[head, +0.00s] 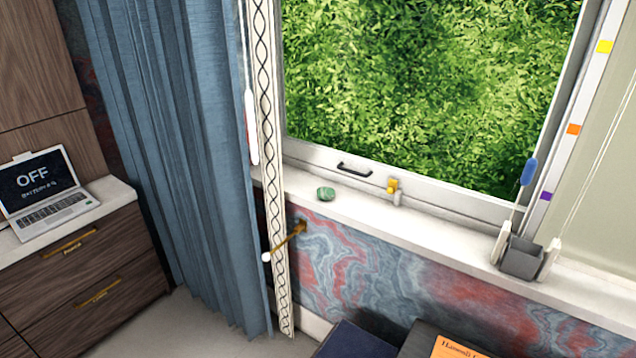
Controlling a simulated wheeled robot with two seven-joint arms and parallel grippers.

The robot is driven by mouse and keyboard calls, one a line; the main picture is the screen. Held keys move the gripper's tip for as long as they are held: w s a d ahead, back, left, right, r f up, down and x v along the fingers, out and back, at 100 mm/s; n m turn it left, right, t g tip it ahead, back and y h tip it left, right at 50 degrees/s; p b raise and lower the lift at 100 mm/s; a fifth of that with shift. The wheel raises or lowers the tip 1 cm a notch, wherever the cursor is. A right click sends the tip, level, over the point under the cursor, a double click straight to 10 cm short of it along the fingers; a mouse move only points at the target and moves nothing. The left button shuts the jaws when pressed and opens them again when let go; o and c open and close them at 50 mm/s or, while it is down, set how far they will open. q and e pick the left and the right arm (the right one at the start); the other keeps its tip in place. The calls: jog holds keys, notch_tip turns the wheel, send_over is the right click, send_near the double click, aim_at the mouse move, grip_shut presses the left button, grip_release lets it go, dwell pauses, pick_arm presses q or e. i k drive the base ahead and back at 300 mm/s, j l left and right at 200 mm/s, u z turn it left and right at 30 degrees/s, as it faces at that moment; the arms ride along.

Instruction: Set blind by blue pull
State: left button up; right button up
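The blue pull (529,172) is a small rounded blue piece near the lower right corner of the window, beside the white frame strip. A thin pale line runs below it toward the grey box on the sill. No blind covers the visible glass (430,80); the window's top is out of frame.
A grey box (522,260) with white upright pieces stands on the sill (450,228). A green stone (326,194) and a yellow-topped latch (392,186) are farther left. A blue curtain (180,130) hangs left; a laptop (45,190) sits on drawers. Dark books (360,340) lie below.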

aim_at(530, 169)
jog(key=z, duration=1.45)
